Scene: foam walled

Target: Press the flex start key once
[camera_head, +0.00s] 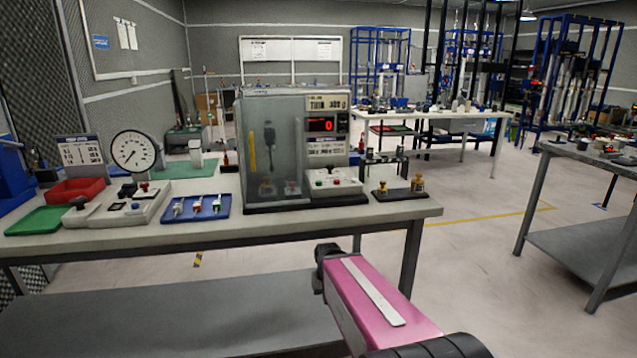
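A clear-walled test machine (270,150) stands on the workbench (390,212), with a red digital display (321,125) on its right panel. A white control box (332,183) with small coloured buttons sits at its lower right front. A second white control box (120,208) with dark knobs and a red button is at the bench's left, in front of a round dial gauge (134,151). Key labels are too small to read, so I cannot tell which is the flex start key. My pink arm link is at bottom centre, in front of and below the bench edge. No gripper fingers show.
A blue tray (195,208) with small parts lies between the two control boxes. A green tray (38,220) and a red bin (74,190) are at left. Brass weights (417,184) stand at right. Open floor (470,250) lies right of the bench; a grey table (590,160) is farther right.

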